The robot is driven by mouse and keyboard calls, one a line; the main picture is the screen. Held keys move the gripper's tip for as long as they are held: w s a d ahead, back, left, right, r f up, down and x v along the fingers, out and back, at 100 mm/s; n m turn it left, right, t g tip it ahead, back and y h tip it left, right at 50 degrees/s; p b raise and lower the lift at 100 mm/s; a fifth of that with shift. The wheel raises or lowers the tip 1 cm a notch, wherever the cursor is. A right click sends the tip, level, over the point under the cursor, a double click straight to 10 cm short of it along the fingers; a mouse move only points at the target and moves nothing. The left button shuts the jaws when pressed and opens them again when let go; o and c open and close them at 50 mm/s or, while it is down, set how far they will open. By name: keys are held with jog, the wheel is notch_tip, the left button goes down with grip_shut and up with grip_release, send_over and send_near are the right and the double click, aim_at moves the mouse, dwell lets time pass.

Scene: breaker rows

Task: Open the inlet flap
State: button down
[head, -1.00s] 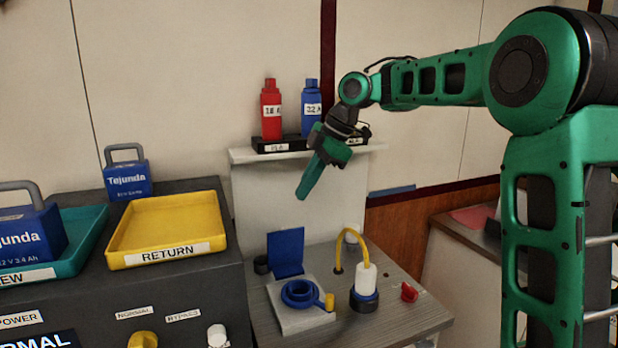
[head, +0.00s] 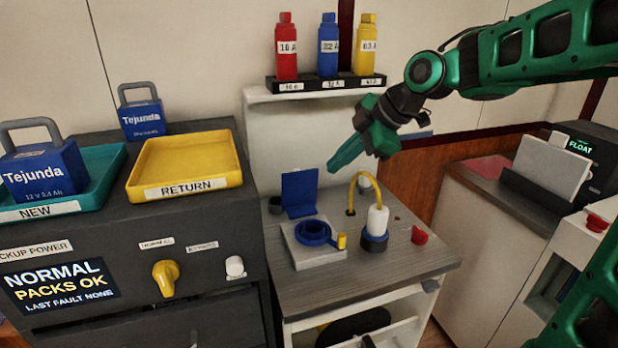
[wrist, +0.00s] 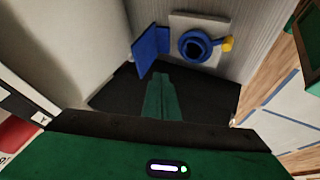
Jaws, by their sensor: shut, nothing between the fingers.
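The blue inlet flap (head: 300,193) stands upright behind the blue round inlet (head: 313,232) on a pale square plate (head: 319,257) on the grey side counter. A small yellow piece (head: 341,241) sits at the inlet's right side, and the ring's opening is uncovered. In the wrist view the flap (wrist: 151,50) is tilted beside the inlet (wrist: 195,46). My gripper (head: 332,168) is shut and empty, pointing down-left, above and right of the flap. It looks apart from it. The closed fingers (wrist: 161,80) also show in the wrist view.
A white-topped plug with a yellow cable (head: 376,220) and a red knob (head: 419,235) stand right of the inlet. Red, blue and yellow bottles (head: 327,45) stand on the shelf above. The yellow RETURN tray (head: 190,165) is to the left.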

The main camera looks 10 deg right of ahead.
aim_at(310, 177)
jog(key=x, duration=0.3)
jog(key=w+x, duration=0.1)
jog(key=x, duration=0.3)
jog(key=w+x, duration=0.1)
jog(key=x, duration=0.3)
jog(key=shift+w+d+r, duration=0.2)
jog(key=shift+r, duration=0.1)
jog(key=shift+w, duration=0.35)
